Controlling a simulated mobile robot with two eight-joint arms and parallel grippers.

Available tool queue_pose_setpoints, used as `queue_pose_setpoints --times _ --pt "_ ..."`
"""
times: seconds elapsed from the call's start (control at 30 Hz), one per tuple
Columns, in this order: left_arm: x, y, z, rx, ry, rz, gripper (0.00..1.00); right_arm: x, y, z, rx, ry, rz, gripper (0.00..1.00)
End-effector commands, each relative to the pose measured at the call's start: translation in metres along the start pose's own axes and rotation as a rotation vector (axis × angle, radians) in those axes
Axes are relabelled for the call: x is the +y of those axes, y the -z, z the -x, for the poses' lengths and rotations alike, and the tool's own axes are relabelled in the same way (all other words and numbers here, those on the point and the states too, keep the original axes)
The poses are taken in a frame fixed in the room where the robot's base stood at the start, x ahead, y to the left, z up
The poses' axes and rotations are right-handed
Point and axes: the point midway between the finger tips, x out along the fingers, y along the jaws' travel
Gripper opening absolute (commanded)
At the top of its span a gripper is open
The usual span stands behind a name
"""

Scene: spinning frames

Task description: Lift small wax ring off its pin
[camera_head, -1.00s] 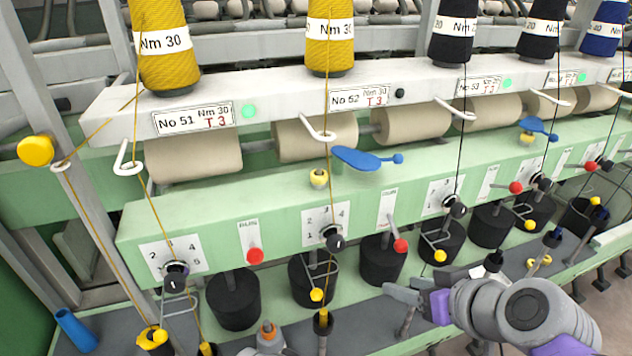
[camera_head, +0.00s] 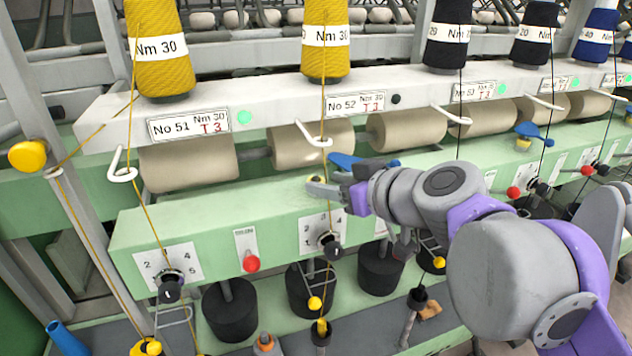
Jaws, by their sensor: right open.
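The small yellow wax ring (camera_head: 314,178) is on the green rail below station No 52, beside the blue lever (camera_head: 345,160). Only a sliver of it shows, because my right gripper covers most of it, and its pin is hidden. My right gripper (camera_head: 328,187) reaches in from the right with its grey fingertips at the ring. It is open; I cannot tell whether the fingers are around the ring or touching it. My left gripper is not in view.
A white yarn guide (camera_head: 318,140) and a yellow yarn run down close to the fingertips. A black knob (camera_head: 332,245) and a red-tipped lever (camera_head: 251,263) stick out below. Yellow cones (camera_head: 326,60) stand on the white beam above.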

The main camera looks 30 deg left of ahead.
Motion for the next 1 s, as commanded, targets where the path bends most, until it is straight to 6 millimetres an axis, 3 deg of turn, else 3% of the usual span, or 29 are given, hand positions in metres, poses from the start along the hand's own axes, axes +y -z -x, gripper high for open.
queue_pose_setpoints --times 0.17,0.43,0.73,1.0 --pt "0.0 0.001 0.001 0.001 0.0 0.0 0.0 0.0 0.001 -0.021 0.0 0.001 0.0 0.53" --pt "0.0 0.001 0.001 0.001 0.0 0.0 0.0 0.0 0.0 -0.024 0.0 -0.001 0.0 0.53" --pt "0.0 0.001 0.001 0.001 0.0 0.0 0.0 0.0 0.0 -0.023 0.0 0.0 0.0 0.0" --pt "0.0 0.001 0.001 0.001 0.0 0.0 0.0 0.0 0.0 -0.023 0.0 0.0 0.0 0.0"
